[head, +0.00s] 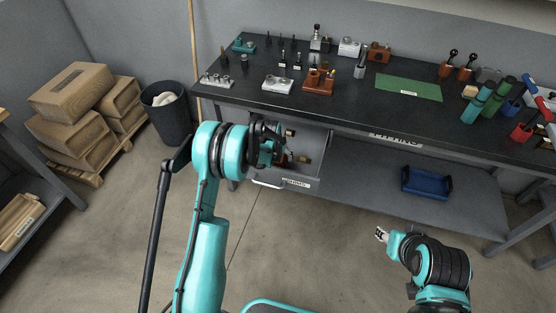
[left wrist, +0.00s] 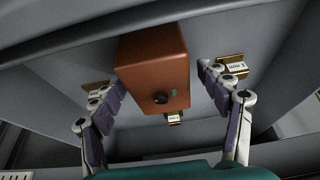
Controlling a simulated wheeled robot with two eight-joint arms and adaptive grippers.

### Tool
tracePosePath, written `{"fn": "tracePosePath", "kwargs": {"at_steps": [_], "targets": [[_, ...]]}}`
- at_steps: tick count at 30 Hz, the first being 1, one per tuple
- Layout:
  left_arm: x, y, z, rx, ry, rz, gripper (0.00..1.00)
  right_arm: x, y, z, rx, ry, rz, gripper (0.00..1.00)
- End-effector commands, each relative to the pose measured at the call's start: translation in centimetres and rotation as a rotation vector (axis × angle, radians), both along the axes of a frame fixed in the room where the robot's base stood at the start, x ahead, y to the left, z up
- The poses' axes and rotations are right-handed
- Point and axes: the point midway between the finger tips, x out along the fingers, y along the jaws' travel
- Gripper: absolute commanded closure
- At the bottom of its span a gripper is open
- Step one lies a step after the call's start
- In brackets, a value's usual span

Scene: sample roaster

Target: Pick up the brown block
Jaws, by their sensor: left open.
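In the left wrist view a brown block (left wrist: 154,62) with a dark round knob and a small green mark on its near face stands in a grey drawer. My left gripper (left wrist: 160,78) is open, with one finger on each side of the block. Gaps show between the fingers and the block. In the head view my left gripper (head: 277,148) is over the open drawer (head: 312,180) under the bench and largely hides what is inside. My right gripper (head: 382,235) is out over the floor, away from the bench; its jaw opening is too small to tell.
Small brass-coloured pieces with white labels (left wrist: 232,66) lie in the drawer around the block. The drawer walls are close by. The dark bench top (head: 340,105) above carries several tools and holders. A blue tray (head: 427,183) sits on the lower shelf. The floor in front is clear.

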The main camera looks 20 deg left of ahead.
Motion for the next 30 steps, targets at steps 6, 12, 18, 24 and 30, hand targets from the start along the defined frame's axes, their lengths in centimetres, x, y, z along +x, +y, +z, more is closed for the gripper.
{"fn": "tracePosePath", "kwargs": {"at_steps": [6, 12, 18, 24, 30], "targets": [[0.0, 0.0, 0.1, 0.000, 0.000, 0.000, 0.64, 0.0, 0.0, 0.1, 0.000, 0.000, 0.000, 0.60], [0.0, 0.0, 0.1, 0.000, 0.000, 0.000, 0.93, 0.0, 0.0, 0.1, 0.000, 0.000, 0.000, 0.60], [0.0, 0.0, 0.3, 0.000, 0.000, 0.000, 0.93, 0.0, 0.0, 0.1, 0.000, 0.000, 0.000, 0.60], [0.0, 0.0, 1.9, 0.000, 0.000, 0.000, 0.93, 0.0, 0.0, 1.1, 0.000, 0.000, 0.000, 0.60], [0.0, -1.2, 5.2, -0.001, 0.000, -0.004, 0.93, 0.0, 0.0, 2.8, 0.000, 0.000, 0.000, 0.60]]}}
